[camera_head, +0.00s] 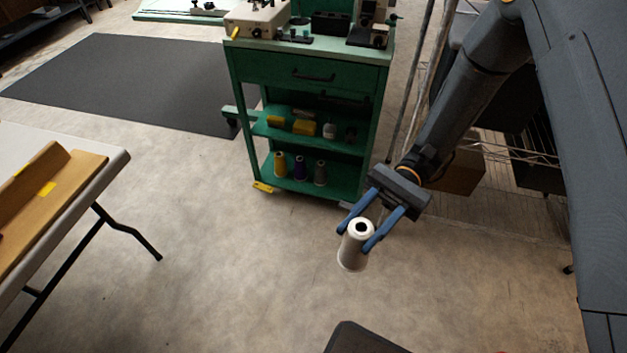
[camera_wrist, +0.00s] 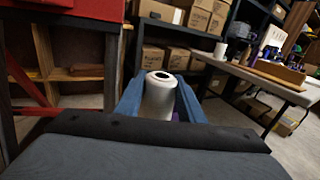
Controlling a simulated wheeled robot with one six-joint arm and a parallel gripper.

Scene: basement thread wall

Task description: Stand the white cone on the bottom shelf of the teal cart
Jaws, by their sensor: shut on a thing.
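The white cone (camera_head: 354,250) is upright, with a dark hole in its top, held between the blue fingers of my gripper (camera_head: 357,236). It hangs above the floor in front of the cart in the head view. In the wrist view the white cone (camera_wrist: 158,97) stands between the fingers of my gripper (camera_wrist: 160,105). The teal cart (camera_head: 305,77) stands behind and to the left of my gripper. Its bottom shelf (camera_head: 335,185) holds a yellow cone (camera_head: 280,164), a purple cone (camera_head: 300,167) and a grey cone (camera_head: 320,173) in a row.
The cart's middle shelf (camera_head: 262,130) holds small yellow and white items. A white table (camera_head: 110,165) with a cardboard piece stands at the left. Poles (camera_head: 412,85) and a wire rack (camera_head: 510,152) are right of the cart. Floor in front of the cart is clear.

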